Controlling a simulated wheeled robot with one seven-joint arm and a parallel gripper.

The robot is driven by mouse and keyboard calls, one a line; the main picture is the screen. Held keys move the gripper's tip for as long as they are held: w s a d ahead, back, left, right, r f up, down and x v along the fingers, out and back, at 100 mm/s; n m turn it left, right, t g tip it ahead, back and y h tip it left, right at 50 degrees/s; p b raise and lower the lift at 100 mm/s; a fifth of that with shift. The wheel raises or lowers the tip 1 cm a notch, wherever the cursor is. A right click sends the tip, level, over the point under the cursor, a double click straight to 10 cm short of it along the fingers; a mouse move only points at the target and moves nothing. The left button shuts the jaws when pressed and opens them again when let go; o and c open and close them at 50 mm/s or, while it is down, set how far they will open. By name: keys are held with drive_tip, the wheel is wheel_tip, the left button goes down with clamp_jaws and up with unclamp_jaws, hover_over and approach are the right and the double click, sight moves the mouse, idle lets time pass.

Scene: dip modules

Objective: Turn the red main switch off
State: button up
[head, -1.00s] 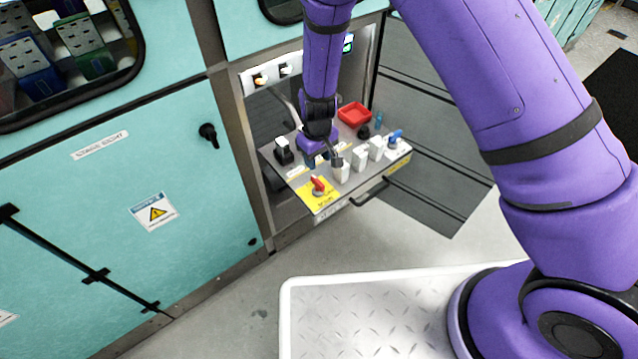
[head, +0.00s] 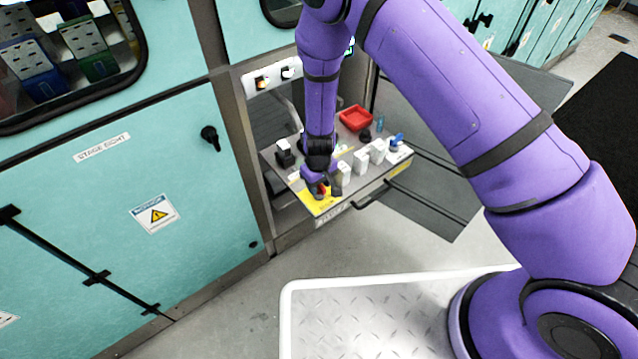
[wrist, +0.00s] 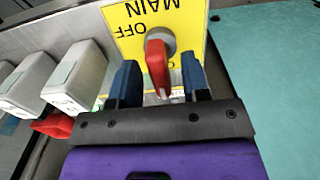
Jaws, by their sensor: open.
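The red main switch (wrist: 157,66) sits on a yellow plate (wrist: 190,20) lettered "MAIN" and "OFF" in the wrist view. Its red handle points down the picture, away from the "OFF" lettering. My gripper (wrist: 158,88) is open, with one blue finger on each side of the handle and visible gaps between. In the head view my gripper (head: 320,190) is over the yellow plate (head: 318,204) at the panel's near left corner and hides most of the switch.
White modules (head: 361,162) stand in a row to the right of the switch. A red tray (head: 355,118), a blue-handled part (head: 397,141) and a black-and-white part (head: 285,152) share the panel. A black handle (head: 370,196) juts from its front edge.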

clamp_jaws()
drive_tip(key=m, duration=0.4)
drive_tip(key=shift+m, duration=0.3)
drive_tip(key=m, duration=0.4)
drive_tip(key=shift+m, duration=0.3)
drive_tip(key=m, duration=0.4)
drive_tip(key=shift+m, duration=2.4)
